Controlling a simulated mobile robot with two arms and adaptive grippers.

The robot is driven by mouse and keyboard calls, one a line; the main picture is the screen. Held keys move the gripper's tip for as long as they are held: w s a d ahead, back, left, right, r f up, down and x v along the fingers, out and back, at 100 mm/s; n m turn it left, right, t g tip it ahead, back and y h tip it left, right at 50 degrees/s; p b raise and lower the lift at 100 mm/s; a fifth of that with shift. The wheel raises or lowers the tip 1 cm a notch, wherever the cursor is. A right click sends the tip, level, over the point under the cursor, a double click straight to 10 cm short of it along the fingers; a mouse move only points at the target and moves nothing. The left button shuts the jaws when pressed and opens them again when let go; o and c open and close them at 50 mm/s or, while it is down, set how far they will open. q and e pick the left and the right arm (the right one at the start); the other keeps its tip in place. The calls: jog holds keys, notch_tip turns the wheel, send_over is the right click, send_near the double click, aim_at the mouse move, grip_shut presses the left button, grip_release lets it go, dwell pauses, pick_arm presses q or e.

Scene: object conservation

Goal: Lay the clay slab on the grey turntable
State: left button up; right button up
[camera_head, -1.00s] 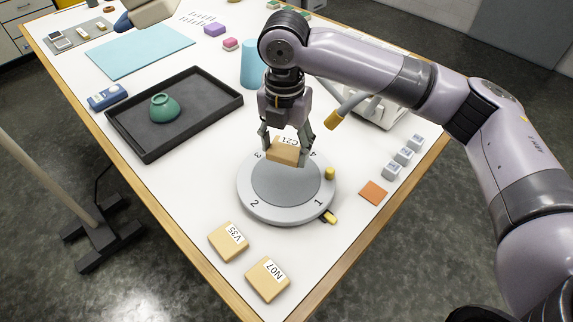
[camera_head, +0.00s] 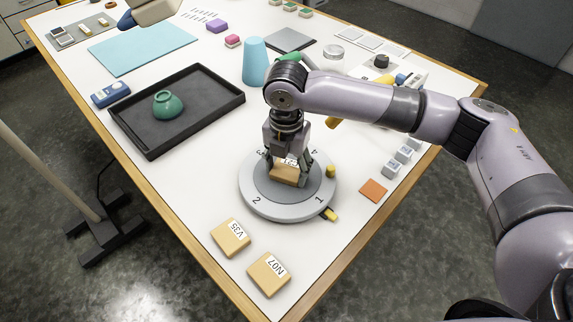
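A tan clay slab (camera_head: 284,175) with a white label is between the fingers of my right gripper (camera_head: 287,172). The gripper points down and its fingers are at the slab's two sides. The slab is over the middle of the grey turntable (camera_head: 262,208), at or very close to its surface; I cannot tell if it touches. The turntable has numbers around its rim. Two other tan slabs lie flat on the table at the front, one labelled V35 (camera_head: 229,239) and one labelled N07 (camera_head: 268,275). My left gripper is not in view.
A blue cone (camera_head: 255,62) stands behind. An orange tile (camera_head: 373,190) and several grey blocks (camera_head: 390,169) lie to the right. The table's front corner is close.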

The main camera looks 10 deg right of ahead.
aim_at(286, 171)
jog(key=o, duration=0.5)
jog(key=shift+c, duration=0.2)
notch_tip(286, 171, up, 12)
jog(key=b, duration=0.2)
jog(key=shift+r+b, duration=0.2)
jog(key=shift+b, duration=0.1)
